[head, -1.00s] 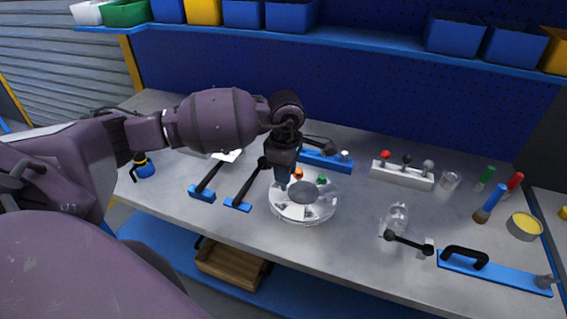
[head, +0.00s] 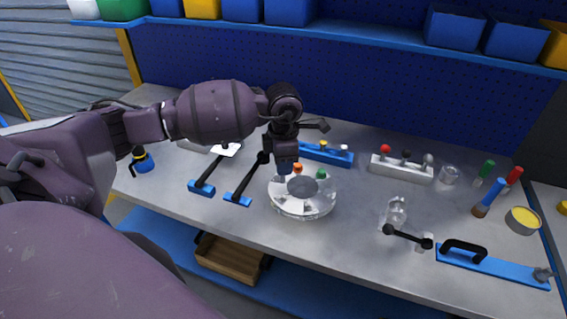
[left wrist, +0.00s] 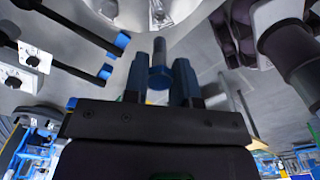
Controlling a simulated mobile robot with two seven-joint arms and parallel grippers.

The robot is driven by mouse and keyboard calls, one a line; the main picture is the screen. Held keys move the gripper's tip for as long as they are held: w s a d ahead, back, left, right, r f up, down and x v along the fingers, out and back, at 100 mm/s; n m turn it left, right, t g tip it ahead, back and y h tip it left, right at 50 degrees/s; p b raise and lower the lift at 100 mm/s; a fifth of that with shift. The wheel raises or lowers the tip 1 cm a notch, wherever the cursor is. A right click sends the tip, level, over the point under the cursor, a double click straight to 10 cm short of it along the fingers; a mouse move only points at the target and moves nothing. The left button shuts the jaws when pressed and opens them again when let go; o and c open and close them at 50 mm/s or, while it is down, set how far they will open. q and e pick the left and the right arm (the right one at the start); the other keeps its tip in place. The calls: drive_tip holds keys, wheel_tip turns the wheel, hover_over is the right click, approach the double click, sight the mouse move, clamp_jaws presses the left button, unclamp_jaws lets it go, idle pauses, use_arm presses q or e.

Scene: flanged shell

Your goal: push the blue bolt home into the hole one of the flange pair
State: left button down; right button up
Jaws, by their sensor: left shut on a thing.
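My left gripper (head: 284,171) points down just behind and above the left rear edge of the clear round flanged shell (head: 303,207). In the left wrist view the left gripper (left wrist: 160,80) is shut on the blue bolt (left wrist: 158,76). The bolt's blue head sits between the two fingers and its grey shank sticks out beyond them. In the head view I cannot make the bolt out from the dark fingers. An orange bolt (head: 297,168) and a green bolt (head: 320,174) stand at the shell's rear rim. Hole one cannot be told apart. My right gripper is not in view.
Two blue-ended black-handled tools (head: 238,199) lie left of the shell. A blue block (head: 325,154) stands behind it. A white block with coloured knobs (head: 402,170), small glass parts (head: 396,213) and a yellow-topped tin (head: 523,220) are at right. Bench in front of the shell is clear.

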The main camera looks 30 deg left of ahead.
sight(284, 182)
use_arm(q)
drive_tip(key=shift+f+b, duration=2.05)
drive_tip(key=shift+f, duration=0.85)
idle(0.4)
drive_tip(key=shift+f+b, duration=0.1)
drive_tip(key=shift+b, duration=0.25)
drive_tip(key=shift+f+b, duration=0.3)
drive_tip(key=shift+f, duration=0.25)
drive_tip(key=shift+f, duration=0.15)
